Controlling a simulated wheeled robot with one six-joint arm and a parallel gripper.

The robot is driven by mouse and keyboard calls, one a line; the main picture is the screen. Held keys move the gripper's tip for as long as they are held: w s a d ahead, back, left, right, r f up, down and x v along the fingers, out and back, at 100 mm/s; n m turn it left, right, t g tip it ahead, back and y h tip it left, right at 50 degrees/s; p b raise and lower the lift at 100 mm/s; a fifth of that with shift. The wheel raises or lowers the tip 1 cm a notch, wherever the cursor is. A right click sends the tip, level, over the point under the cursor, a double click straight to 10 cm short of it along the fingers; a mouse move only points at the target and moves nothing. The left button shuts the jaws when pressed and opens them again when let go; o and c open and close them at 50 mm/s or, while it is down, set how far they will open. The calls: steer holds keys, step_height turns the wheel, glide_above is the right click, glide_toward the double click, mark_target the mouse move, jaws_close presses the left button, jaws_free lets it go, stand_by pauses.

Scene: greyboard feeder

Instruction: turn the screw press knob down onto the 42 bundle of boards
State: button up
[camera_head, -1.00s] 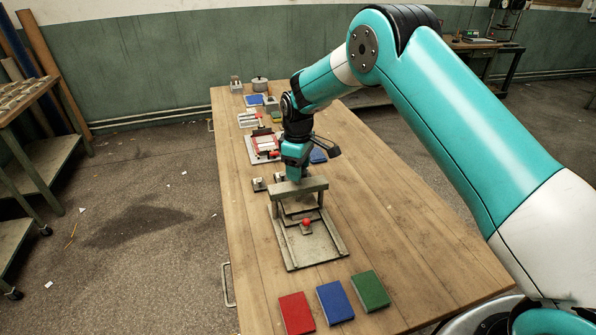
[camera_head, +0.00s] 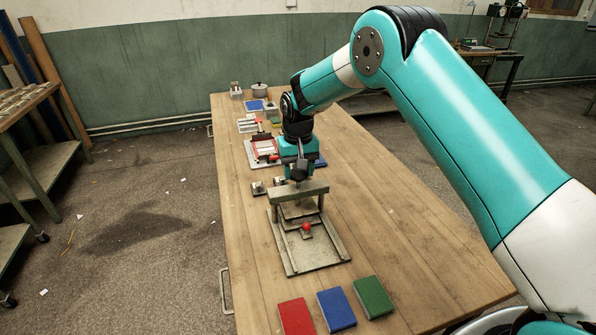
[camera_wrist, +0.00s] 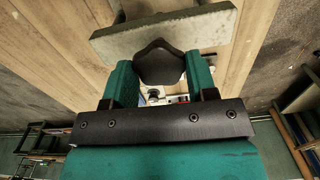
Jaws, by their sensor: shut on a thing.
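The screw press (camera_head: 322,193) stands on the wooden table, its grey crossbar spanning two posts over a flat base. My gripper (camera_head: 299,178) points down just above the crossbar. In the wrist view my gripper (camera_wrist: 160,80) is shut on the dark lobed knob (camera_wrist: 160,62), with one teal finger on each side. The grey crossbar (camera_wrist: 205,28) lies just beyond the knob in that view. A grey plate (camera_head: 298,210) shows under the crossbar. I cannot make out a bundle marked 42 or whether the plate touches boards.
A red ball handle (camera_head: 306,227) stands at the front of the press. Red (camera_head: 296,316), blue (camera_head: 336,309) and green (camera_head: 373,297) books or boards lie near the front table edge. A red-and-white fixture (camera_head: 264,150) and small items stand behind. The table's right side is clear.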

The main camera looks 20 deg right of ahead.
mark_target(298, 173)
steer(key=shift+m, duration=1.2)
steer(key=o, duration=0.9)
steer(key=shift+o, duration=0.2)
step_height(298, 173, up, 18)
steer(key=b, duration=0.2)
steer(key=shift+f+b, duration=0.25)
steer(key=shift+b, duration=0.15)
steer(key=shift+a, duration=0.1)
steer(key=s+a+n+y, duration=0.1)
steer(key=s+n, duration=0.2)
steer(key=s, duration=1)
steer(key=s+a+f+n+y, duration=0.1)
steer(key=s+a+n, duration=0.1)
steer(key=s, duration=1.1)
steer(key=s+a+n+y, duration=0.1)
steer(key=s+n, duration=0.4)
steer(key=s, duration=0.8)
steer(key=shift+a+f+y, duration=0.2)
steer(key=shift+a+y, duration=0.05)
steer(key=shift+y, duration=0.35)
